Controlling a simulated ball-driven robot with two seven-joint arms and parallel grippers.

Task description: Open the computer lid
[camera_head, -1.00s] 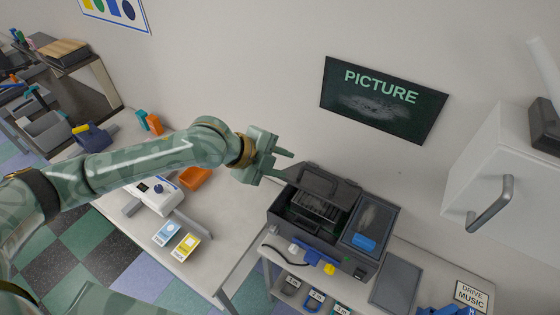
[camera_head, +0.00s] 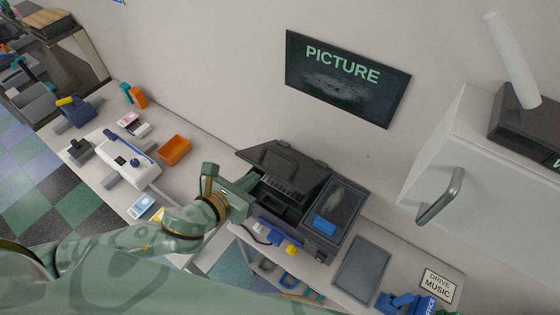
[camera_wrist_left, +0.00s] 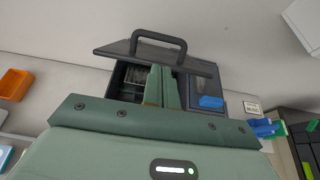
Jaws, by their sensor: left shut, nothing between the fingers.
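The computer is a dark grey case (camera_head: 318,256) on the bench below the picture. Its lid (camera_head: 290,158), with a loop handle, is tilted up at the wall side, leaving the inside partly exposed. In the left wrist view the lid (camera_wrist_left: 115,50) stands partly raised behind my fingers. My left gripper (camera_head: 254,182) is at the left side of the case, its fingertips at the opening below the lid. In the wrist view the fingers (camera_wrist_left: 162,72) are together and empty, overlapping the lid's lower edge; I cannot tell whether they touch it. My right gripper is not in view.
A dark flat panel (camera_head: 361,267) lies right of the case, beside a "DRIVE MUSIC" sign (camera_head: 438,286). A white cabinet (camera_head: 480,150) with a grey handle juts out at right. An orange tray (camera_head: 174,150) and a white device (camera_head: 128,160) stand on the left table.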

